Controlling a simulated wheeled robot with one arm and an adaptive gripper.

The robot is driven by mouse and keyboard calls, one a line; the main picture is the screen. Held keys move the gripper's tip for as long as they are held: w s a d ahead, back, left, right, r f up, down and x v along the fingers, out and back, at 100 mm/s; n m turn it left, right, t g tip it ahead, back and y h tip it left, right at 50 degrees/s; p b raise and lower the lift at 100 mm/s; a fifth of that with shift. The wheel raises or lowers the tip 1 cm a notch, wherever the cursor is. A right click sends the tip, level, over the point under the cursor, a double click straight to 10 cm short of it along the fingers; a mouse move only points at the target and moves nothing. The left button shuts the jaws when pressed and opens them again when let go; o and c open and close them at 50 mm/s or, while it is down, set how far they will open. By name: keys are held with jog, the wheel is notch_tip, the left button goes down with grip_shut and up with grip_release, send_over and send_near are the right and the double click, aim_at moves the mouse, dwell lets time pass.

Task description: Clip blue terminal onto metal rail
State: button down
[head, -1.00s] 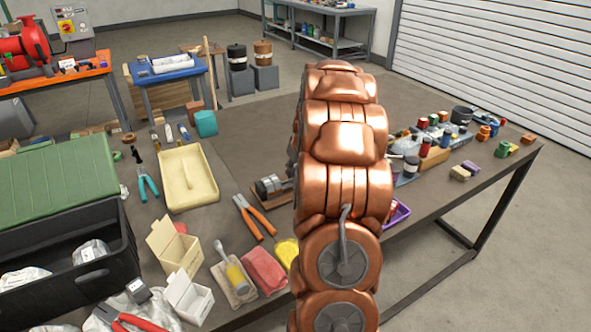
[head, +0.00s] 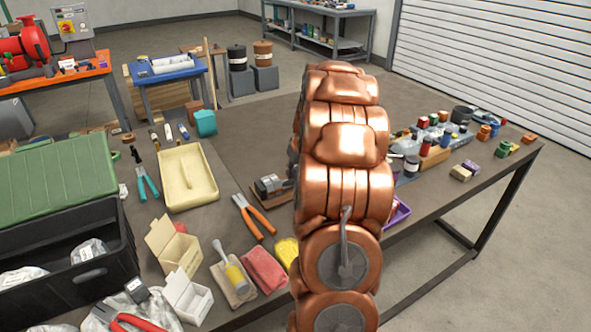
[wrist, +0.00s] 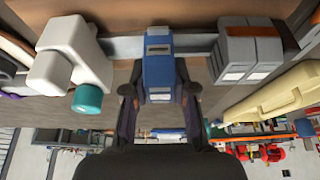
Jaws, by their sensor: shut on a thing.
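The blue terminal (wrist: 158,68) is between the fingertips of my gripper (wrist: 159,92) in the wrist view. My gripper is shut on it. The metal rail (wrist: 203,45) runs across behind the blue terminal, which overlaps it in the picture. I cannot tell whether the terminal is seated on the rail. Grey terminal blocks (wrist: 248,58) sit on the rail to the right, with a gap between them and the blue one. In the head view my copper-coloured arm hides my gripper and the blue terminal.
A white fitting (wrist: 72,52) with a teal knob (wrist: 87,99) stands close left of my gripper in the wrist view. Orange-handled pliers (head: 254,215) and a cream tray (head: 188,178) lie left of my arm on the bench. Small coloured parts crowd the right side.

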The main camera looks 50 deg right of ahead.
jog(key=shift+f+b, duration=0.5)
jog(key=shift+f, duration=0.3)
dwell(0.4)
jog(key=c, duration=0.9)
grip_release()
jog(key=shift+o, duration=0.2)
jog(key=shift+r, duration=0.1)
jog(key=v, duration=1.2)
